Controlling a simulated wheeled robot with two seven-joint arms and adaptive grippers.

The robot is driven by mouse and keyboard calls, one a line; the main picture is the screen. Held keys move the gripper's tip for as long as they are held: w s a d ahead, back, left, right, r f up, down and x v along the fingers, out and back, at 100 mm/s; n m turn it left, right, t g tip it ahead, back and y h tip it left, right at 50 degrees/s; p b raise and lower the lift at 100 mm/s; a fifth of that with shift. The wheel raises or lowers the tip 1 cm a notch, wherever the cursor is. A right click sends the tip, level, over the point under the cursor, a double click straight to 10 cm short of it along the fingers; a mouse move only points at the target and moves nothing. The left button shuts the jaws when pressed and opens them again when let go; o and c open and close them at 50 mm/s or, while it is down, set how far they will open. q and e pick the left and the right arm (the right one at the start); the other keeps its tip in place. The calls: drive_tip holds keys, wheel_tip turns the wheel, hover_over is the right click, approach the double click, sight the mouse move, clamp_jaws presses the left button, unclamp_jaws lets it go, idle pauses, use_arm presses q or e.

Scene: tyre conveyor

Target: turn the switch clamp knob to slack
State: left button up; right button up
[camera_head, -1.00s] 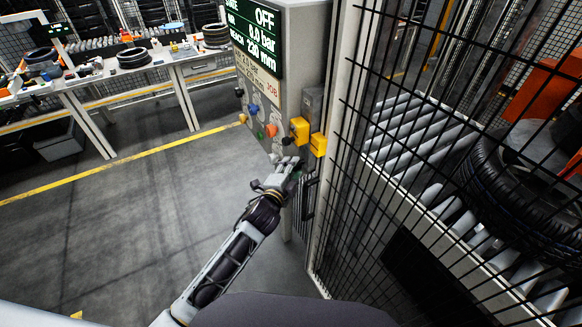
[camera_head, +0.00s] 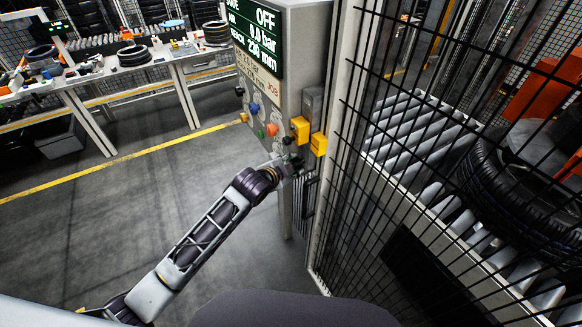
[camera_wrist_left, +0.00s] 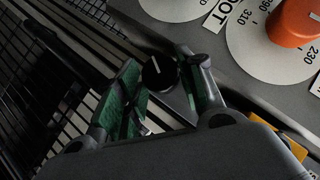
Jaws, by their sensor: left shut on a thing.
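The control cabinet (camera_head: 305,60) stands at the upper middle of the head view, with a display reading OFF at the top and a row of coloured knobs below. My left gripper (camera_head: 293,165) is at the cabinet's lower edge, below the yellow boxes. In the left wrist view, a black knob (camera_wrist_left: 160,73) with a white pointer line sits between the green-padded fingers of my left gripper (camera_wrist_left: 165,95), which is shut on it. The knob's label is hidden, so I cannot read its setting. My right gripper is not in view.
An orange knob (camera_wrist_left: 296,22) on a numbered dial sits beside the gripper. Two yellow boxes (camera_head: 300,129) are on the cabinet side. A black mesh fence (camera_head: 400,190) stands close on the right, with a tyre (camera_head: 520,185) behind it.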

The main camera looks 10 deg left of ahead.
use_arm(q)
drive_tip(key=shift+n+g, duration=0.3)
drive_tip(key=shift+g, duration=0.1)
idle(0.3)
drive_tip(key=o, duration=1)
drive_tip(key=shift+a+r, duration=0.1)
drive_tip(key=shift+a, duration=0.05)
drive_tip(key=v, duration=0.7)
drive_tip(key=shift+s+a, duration=0.15)
drive_tip(key=shift+s, duration=0.2)
